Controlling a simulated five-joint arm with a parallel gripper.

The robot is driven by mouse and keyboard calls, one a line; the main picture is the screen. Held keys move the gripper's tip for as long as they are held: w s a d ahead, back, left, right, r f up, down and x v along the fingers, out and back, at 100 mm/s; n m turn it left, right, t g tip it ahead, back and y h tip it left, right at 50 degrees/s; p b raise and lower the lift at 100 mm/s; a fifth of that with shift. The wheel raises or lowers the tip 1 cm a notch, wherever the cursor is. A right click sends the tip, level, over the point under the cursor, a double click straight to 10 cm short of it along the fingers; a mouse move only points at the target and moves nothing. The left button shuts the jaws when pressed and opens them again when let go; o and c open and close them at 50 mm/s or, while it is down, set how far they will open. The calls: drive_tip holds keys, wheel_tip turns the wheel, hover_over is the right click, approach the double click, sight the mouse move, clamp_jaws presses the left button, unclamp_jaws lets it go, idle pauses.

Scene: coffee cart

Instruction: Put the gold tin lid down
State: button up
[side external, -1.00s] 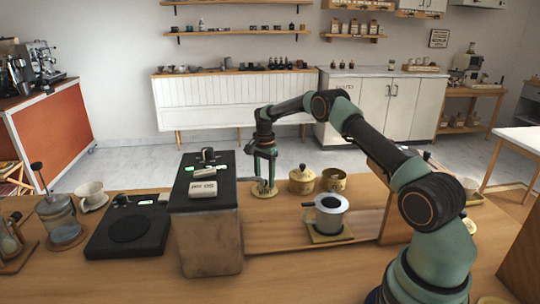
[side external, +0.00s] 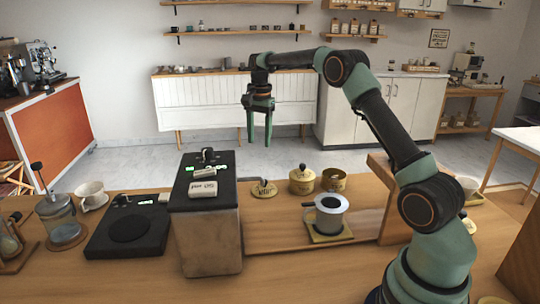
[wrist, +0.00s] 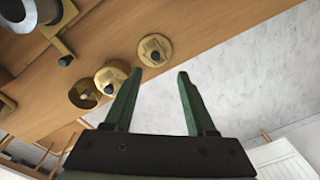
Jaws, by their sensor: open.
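The gold tin lid (side external: 263,188) lies flat on the wooden counter with its dark knob up, left of the tins. It also shows in the wrist view (wrist: 155,50) near the counter's edge. My gripper (side external: 259,144) is open and empty, high above the lid and clear of it. In the wrist view its two green fingers (wrist: 160,75) are spread with nothing between them. An open gold tin (side external: 334,181) stands uncovered, and a gold tin with its lid on (side external: 302,181) stands between it and the loose lid.
A dark machine (side external: 206,210) stands left of the lid. A metal cup (side external: 330,215) stands on a small mat in front of the tins. A black scale (side external: 128,228) and a glass press (side external: 60,215) are farther left. The counter between machine and cup has bare wood.

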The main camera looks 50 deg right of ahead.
drive_tip(key=s+a+r+n+t, duration=0.3)
drive_tip(key=s+a+r+n, duration=0.5)
drive_tip(key=s+a+r, duration=0.3)
drive_tip(key=s+a+f+n+t, duration=0.1)
drive_tip(key=s+a+f+n, duration=0.1)
drive_tip(key=s+a+n, duration=0.2)
drive_tip(key=s+a+f+n+t, duration=0.1)
drive_tip(key=s+a+n, duration=0.3)
drive_tip(key=s, duration=0.4)
drive_tip(key=shift+s+a+f, duration=0.2)
drive_tip(key=shift+a+f, duration=0.15)
drive_tip(key=shift+f, duration=0.45)
